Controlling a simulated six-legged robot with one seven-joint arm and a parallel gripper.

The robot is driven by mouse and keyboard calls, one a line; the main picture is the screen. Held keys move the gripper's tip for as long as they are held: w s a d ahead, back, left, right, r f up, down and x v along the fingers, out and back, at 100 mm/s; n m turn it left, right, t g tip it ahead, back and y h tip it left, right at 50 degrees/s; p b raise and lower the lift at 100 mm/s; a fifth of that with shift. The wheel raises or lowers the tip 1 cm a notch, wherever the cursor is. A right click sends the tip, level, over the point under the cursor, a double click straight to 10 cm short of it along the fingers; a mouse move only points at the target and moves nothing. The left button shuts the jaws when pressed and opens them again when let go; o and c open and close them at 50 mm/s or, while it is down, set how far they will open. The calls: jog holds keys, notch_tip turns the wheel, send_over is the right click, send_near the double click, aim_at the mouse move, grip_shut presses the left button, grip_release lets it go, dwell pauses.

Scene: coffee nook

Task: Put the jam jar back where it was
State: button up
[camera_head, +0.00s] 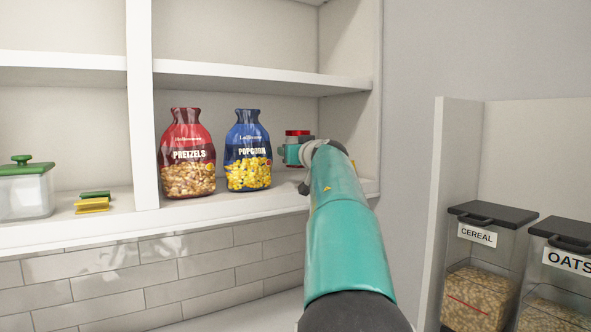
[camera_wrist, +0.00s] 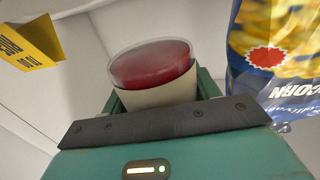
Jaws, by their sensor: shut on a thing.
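The jam jar (camera_head: 297,133) shows as a small red-topped shape at my gripper, in the right part of the shelf bay. In the wrist view the jar (camera_wrist: 152,64) shows a round red end with a clear rim and a cream band below it. My gripper (camera_head: 292,154) is shut on the jar, just right of the popcorn bag. In the wrist view the teal jaws of my gripper (camera_wrist: 155,98) lie on both sides of the jar. My arm hides part of the shelf behind it. I cannot tell whether the jar touches the shelf.
A blue popcorn bag (camera_head: 248,152) and a red pretzel bag (camera_head: 187,155) stand on the white shelf (camera_head: 235,202). A yellow folded card (camera_wrist: 30,42) stands opposite the popcorn bag. A green-lidded canister (camera_head: 25,190) is at left; cereal (camera_head: 478,265) and oats bins (camera_head: 560,280) are at right.

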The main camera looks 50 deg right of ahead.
aim_at(296, 168)
jog(key=shift+w+d+f, duration=0.45)
jog(key=shift+w+f, duration=0.1)
jog(key=shift+f, duration=0.2)
notch_tip(296, 168, down, 3)
jog(key=shift+d+r, duration=0.1)
jog(key=shift+d, duration=0.05)
jog(key=shift+w+f, duration=0.1)
jog(key=shift+f, duration=0.15)
jog(key=shift+f, duration=0.1)
jog(key=o, duration=1.2)
jog(key=shift+s, duration=0.2)
jog(key=v, duration=1.1)
jog(key=shift+s+a, duration=0.2)
jog(key=shift+s, duration=0.05)
